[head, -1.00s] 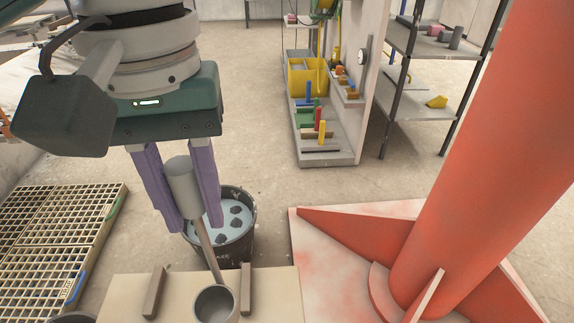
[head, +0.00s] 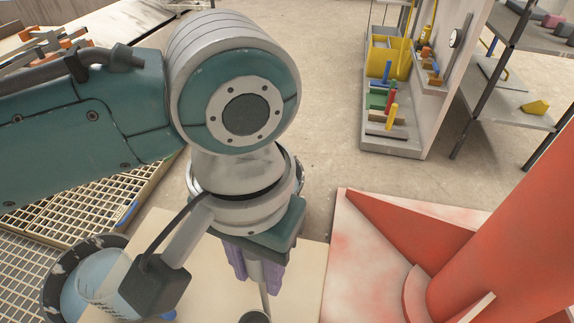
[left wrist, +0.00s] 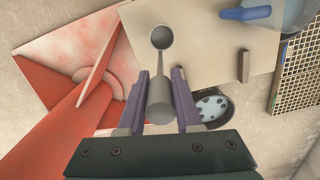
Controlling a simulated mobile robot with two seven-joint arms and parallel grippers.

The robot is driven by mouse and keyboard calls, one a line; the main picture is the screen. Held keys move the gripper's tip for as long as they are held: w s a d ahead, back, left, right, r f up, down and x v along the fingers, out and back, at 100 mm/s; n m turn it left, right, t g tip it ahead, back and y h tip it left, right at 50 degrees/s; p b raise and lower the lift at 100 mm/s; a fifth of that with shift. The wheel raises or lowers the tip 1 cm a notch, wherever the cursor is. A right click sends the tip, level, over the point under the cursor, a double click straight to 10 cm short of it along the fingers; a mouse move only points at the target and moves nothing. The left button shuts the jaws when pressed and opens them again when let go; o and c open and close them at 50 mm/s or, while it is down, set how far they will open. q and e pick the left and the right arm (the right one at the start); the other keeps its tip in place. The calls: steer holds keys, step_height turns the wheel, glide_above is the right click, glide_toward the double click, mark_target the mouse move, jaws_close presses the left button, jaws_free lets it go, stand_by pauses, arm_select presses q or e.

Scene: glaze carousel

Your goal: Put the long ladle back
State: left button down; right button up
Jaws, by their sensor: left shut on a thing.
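My left gripper (head: 256,268) points down and is shut on the long ladle's thick grey grip. In the left wrist view this grip (left wrist: 160,105) sits between the purple fingers of the gripper (left wrist: 160,88). The ladle's thin rod (head: 264,300) runs down to a round grey cup (head: 255,317), cut by the bottom edge of the head view. In the left wrist view the cup (left wrist: 161,37) shows over the cream tabletop (left wrist: 205,35). I cannot tell whether it touches the top. My right gripper is in neither view.
A wooden post (left wrist: 244,66) stands on the tabletop. A bucket of pale liquid (head: 48,285) is at lower left, near a blue handle (left wrist: 245,13). A dark bucket with lumps (left wrist: 212,106) stands beside the table. A red column (head: 510,240) with a flared base is right.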

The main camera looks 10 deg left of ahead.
mark_target(261, 288)
arm_select(q)
step_height(261, 288, down, 5)
steer(key=shift+b, duration=1.2)
steer(key=shift+d+r, duration=0.1)
steer(key=c, duration=0.6)
jaws_free()
